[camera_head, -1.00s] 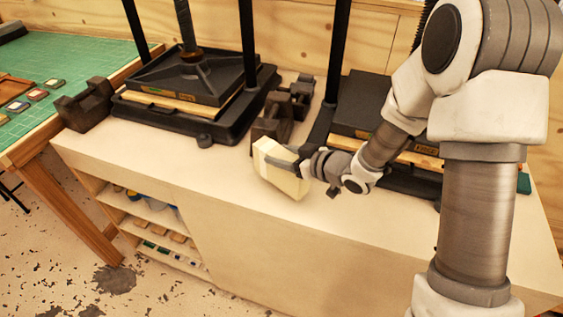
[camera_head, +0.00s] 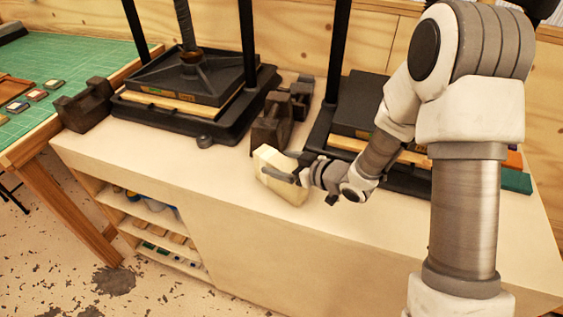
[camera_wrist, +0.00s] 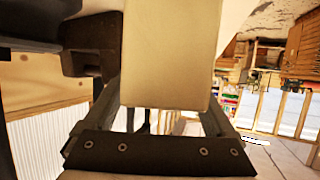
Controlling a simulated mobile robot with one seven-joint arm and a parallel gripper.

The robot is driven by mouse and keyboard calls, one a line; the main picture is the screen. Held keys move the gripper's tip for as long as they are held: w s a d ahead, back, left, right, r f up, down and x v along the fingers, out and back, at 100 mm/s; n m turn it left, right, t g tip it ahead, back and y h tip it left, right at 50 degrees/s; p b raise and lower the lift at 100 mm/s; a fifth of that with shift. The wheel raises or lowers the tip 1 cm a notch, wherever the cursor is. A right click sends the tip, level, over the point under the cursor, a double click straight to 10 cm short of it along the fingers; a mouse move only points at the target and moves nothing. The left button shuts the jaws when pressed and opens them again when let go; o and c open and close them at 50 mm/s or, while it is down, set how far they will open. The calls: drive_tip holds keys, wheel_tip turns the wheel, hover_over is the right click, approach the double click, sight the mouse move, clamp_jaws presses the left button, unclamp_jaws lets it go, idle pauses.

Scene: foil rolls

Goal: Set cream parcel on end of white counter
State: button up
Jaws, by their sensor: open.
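The cream parcel (camera_head: 284,190) appears to rest on the white counter (camera_head: 225,180), near its front edge and between the two presses, upright or slightly tilted. My gripper (camera_head: 290,174) is open at the parcel's right side, with one dark finger across its near face. In the wrist view the parcel (camera_wrist: 165,60) fills the upper middle, between the two fingers. I cannot tell whether either finger touches it.
Dark metal blocks (camera_head: 270,128) stand just behind the parcel. A black press (camera_head: 190,85) stands to the left, and another press (camera_head: 355,110) stands behind my arm. A dark block (camera_head: 85,105) sits at the counter's left end. The counter left of the parcel is clear.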

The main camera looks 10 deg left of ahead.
drive_tip(key=shift+r, duration=0.2)
drive_tip(key=v, duration=1.2)
drive_tip(key=shift+p, duration=0.35)
